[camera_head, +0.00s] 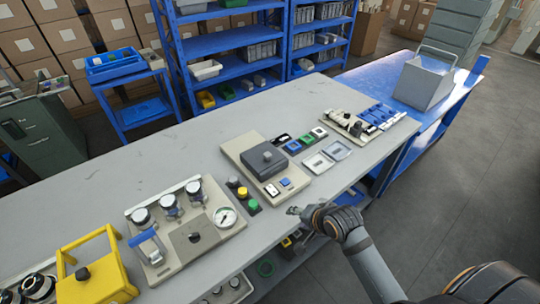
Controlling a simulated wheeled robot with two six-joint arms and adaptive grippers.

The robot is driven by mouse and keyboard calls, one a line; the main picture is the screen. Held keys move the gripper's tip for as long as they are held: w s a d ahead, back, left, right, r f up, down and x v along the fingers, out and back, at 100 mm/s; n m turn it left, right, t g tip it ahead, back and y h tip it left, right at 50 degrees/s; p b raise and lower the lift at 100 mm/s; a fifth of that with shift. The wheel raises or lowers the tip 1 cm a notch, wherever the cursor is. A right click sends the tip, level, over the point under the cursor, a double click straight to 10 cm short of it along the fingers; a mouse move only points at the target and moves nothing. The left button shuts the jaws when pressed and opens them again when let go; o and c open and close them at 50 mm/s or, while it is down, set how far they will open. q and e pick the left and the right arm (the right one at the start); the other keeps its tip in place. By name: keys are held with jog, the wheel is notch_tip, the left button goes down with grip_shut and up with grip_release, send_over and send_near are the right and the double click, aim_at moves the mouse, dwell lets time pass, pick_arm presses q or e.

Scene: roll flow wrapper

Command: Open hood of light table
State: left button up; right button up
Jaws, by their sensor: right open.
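I cannot tell for sure which unit is the light table. A grey box-shaped cover (424,82) with a raised bar handle (437,54) stands at the right on a blue-topped table (365,76); no opening shows in it. A beige unit (235,148) with a dark grey square lid and round knob (267,157) sits at the middle of the long grey bench, and its lid looks down. My right gripper (293,211) is open and empty at the bench's front edge, below the beige unit and apart from it. My left gripper is not in view.
A gauge panel (187,242) and a yellow-framed unit (94,275) stand left on the grey bench (110,190). Coloured buttons (243,193), small panels (318,162) and a rack of blue and white parts (366,120) lie near its front. The bench's back strip is clear.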

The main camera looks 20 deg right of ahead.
jog(key=w+r+m+t+y, duration=0.2)
jog(key=w+r+m+t, duration=0.15)
jog(key=w+m, duration=0.65)
jog(key=m+t+y, duration=0.1)
jog(key=m+t, duration=0.1)
jog(key=m, duration=0.9)
send_near(268, 154)
jog(key=b+x, duration=0.1)
jog(key=x, duration=0.7)
jog(key=shift+w+a+f, duration=0.15)
jog(key=shift+w, duration=0.1)
grip_shut()
